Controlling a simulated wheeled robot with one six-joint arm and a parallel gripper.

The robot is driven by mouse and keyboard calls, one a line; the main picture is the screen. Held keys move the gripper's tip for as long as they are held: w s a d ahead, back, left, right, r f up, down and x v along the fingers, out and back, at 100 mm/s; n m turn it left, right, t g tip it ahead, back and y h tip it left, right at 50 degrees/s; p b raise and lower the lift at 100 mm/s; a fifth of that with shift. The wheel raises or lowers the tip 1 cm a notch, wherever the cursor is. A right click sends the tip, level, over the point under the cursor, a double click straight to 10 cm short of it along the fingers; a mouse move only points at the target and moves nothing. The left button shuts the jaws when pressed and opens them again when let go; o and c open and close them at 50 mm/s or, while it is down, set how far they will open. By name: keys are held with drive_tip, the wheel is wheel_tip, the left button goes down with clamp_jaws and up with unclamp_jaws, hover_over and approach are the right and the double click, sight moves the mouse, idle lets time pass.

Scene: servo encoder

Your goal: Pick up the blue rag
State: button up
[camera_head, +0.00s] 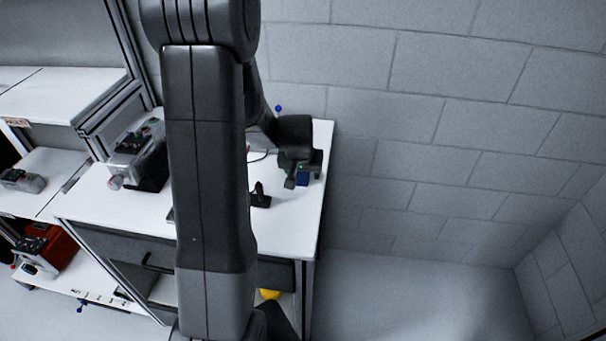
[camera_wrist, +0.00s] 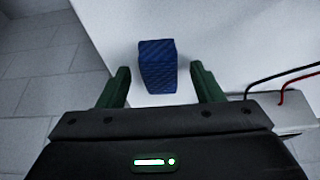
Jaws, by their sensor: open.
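The blue rag (camera_wrist: 158,66) looks like a small folded blue block in the wrist view. It sits on the white table (camera_wrist: 215,40), between and slightly beyond my two fingertips. My gripper (camera_wrist: 162,82) is open, with one green finger on each side of the rag and a visible gap to each. In the head view the rag (camera_head: 303,179) shows as a small blue patch beneath my gripper (camera_head: 303,178), near the table's right edge; the gripper hides most of it.
A black object (camera_head: 260,196) lies on the table left of the gripper. A device with red and black cables (camera_wrist: 285,112) is right of the gripper in the wrist view. A grey block wall (camera_head: 430,120) stands behind. A dark-based device (camera_head: 140,155) stands on the table's left.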

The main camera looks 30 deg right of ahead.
sight(303, 174)
drive_tip(key=c, duration=1.1)
drive_tip(key=shift+o, duration=0.2)
wheel_tip(303, 174, up, 10)
drive_tip(key=b, duration=0.1)
drive_tip(key=shift+o, duration=1.3)
drive_tip(key=shift+c, duration=0.8)
drive_tip(key=shift+f, duration=0.1)
